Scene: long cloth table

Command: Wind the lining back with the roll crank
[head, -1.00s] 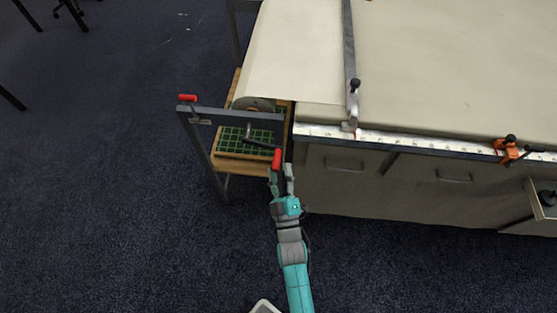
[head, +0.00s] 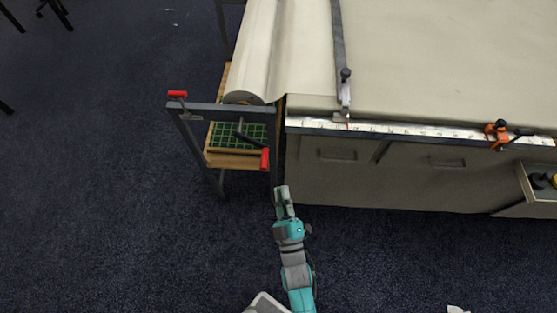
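The roll crank (head: 248,138) is a dark lever with a red grip (head: 265,158), mounted at a grey frame at the table's left end. Its arm slants down to the right. The pale lining (head: 305,45) lies over the table's left end and runs down in a rounded fold to the roll (head: 243,97) behind the frame. My gripper (head: 281,190) is below the red grip, apart from it, with nothing visible in it. Its fingers are too small and too much in line to tell how far apart they are.
A second red handle (head: 178,94) sits at the frame's left corner. A green-gridded shelf (head: 222,136) is under the roll. A metal bar (head: 338,50) crosses the lining. An orange clamp (head: 497,132) and open drawer (head: 537,190) are at right.

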